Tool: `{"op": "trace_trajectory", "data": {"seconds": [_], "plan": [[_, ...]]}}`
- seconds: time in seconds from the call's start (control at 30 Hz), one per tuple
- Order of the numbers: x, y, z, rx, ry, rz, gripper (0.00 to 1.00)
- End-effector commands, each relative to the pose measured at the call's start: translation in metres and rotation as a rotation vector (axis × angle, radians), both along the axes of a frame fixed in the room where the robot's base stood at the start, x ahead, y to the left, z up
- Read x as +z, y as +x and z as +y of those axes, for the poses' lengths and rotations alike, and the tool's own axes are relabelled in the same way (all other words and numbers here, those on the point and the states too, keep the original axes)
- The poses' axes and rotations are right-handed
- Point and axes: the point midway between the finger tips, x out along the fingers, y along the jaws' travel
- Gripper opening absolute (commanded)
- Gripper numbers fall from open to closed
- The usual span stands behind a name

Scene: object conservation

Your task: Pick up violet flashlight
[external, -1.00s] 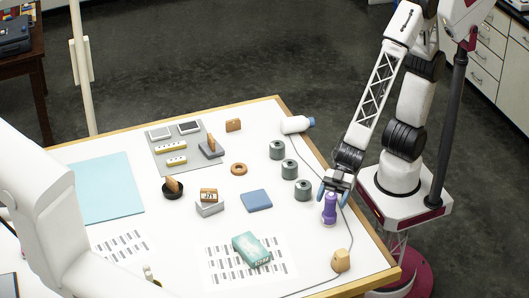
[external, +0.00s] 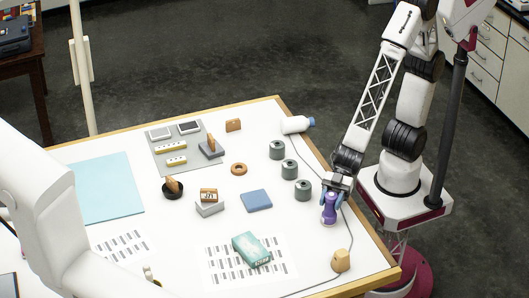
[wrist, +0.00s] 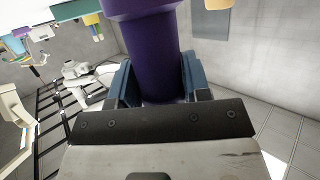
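The violet flashlight (external: 329,213) stands upright on the white table near its right edge in the external view. My gripper (external: 332,192) comes down over its upper part, with the blue fingers on either side of it. In the wrist view the flashlight (wrist: 153,48) runs between the two blue fingers of my gripper (wrist: 160,85). The fingers appear to touch its sides, so my gripper looks shut on it. The flashlight's top is partly hidden by the gripper in the external view.
Several grey-green spools (external: 303,190) stand left of and behind the flashlight. A white bottle (external: 296,124) lies farther back. A blue pad (external: 256,200) and teal box (external: 251,249) lie left.

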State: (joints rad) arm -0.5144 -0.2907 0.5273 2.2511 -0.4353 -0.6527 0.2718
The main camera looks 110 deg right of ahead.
Motion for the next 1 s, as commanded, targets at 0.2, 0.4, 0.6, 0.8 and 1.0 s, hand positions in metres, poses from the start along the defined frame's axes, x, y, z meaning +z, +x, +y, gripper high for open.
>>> {"op": "trace_trajectory", "data": {"seconds": [0.2, 0.4, 0.6, 0.8, 1.0], "plan": [[0.0, 0.0, 0.0, 0.0, 0.001, -0.001, 0.16], [0.001, 0.0, 0.0, 0.0, 0.001, -0.001, 0.15], [0.007, 0.0, 0.0, 0.0, 0.001, -0.001, 0.15], [0.024, 0.0, 0.0, 0.0, 0.001, -0.003, 0.15], [0.038, -0.011, -0.007, -0.001, 0.0, -0.001, 0.15]]}}
